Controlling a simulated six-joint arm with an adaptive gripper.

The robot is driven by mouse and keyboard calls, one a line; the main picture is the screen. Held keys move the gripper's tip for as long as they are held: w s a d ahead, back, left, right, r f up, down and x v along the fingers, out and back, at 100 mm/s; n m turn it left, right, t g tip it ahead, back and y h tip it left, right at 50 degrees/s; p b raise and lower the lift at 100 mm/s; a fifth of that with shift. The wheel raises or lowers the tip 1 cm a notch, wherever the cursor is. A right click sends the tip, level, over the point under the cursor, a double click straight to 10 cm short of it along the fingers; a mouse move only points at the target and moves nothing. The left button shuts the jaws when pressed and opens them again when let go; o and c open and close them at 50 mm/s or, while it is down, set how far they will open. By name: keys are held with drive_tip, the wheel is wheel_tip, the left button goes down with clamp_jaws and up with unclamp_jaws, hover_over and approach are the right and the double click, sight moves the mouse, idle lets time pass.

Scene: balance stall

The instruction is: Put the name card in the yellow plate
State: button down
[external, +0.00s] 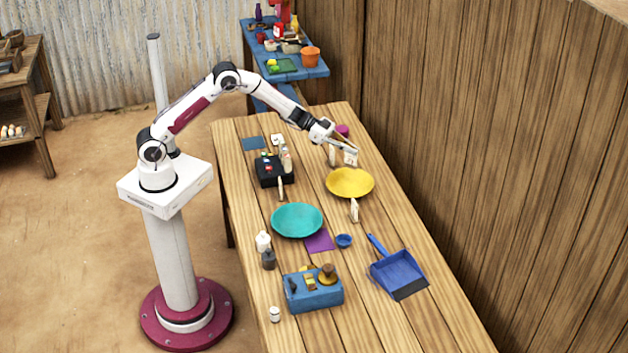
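The yellow plate (350,182) is a round, shallow dish on the wooden table, and it looks empty. A small white card-like piece (351,158) is at the tips of my gripper (347,148), just behind the plate; it may be the name card. At this size I cannot tell whether the fingers are shut on it or only beside it. Another pale upright piece (332,155) stands just left of it. A pale card-like piece (354,210) stands in front of the plate; its markings are too small to read.
A teal plate (297,220) lies front-left of the yellow one. A black box (272,172) with small bottles stands to the left. A blue bowl (344,241), purple sheet (319,241), blue dustpan (397,270) and blue box (314,296) are nearer. A magenta item (342,130) is behind my gripper.

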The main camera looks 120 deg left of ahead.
sight(351, 158)
drive_tip(key=shift+f, duration=4.85)
drive_tip(key=c, duration=2.2)
unclamp_jaws()
drive_tip(key=shift+r, duration=3.45)
